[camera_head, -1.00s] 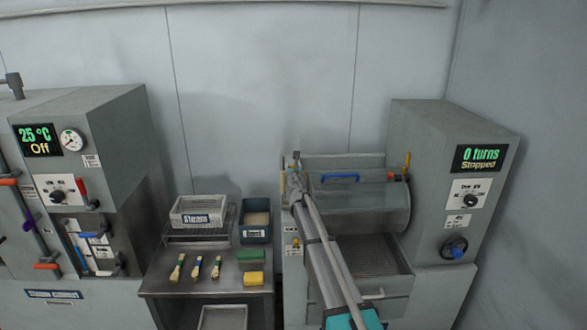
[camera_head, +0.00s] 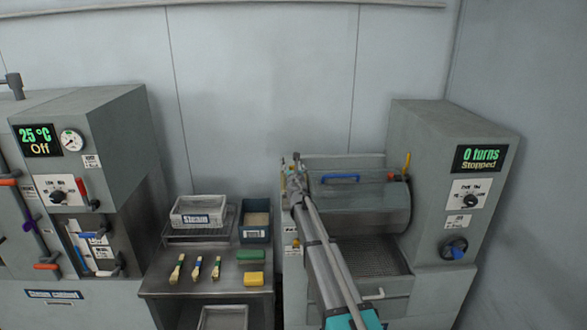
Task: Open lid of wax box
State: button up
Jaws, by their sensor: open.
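No box is clearly marked as the wax box. The grey cabinet at the right holds a rounded drum cover (camera_head: 370,208) with a blue handle (camera_head: 340,179). A narrow upright part of this cabinet (camera_head: 293,262), with small labels, stands left of the drum. My gripper (camera_head: 290,164) is open at the far end of my arm, at the cabinet's upper left. It is small and partly hidden by my arm, so I cannot tell whether it touches anything. A dark blue bin (camera_head: 255,234) with tan contents stands left of it on the steel table.
The steel table (camera_head: 160,282) also bears a grey tray box (camera_head: 198,221) on a rack, several brushes (camera_head: 197,268), a green block (camera_head: 250,257) and a yellow block (camera_head: 254,279). The oven cabinet (camera_head: 115,120) is at the left. The right display (camera_head: 481,157) reads "0 turns Stopped".

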jog(key=s, duration=1.1)
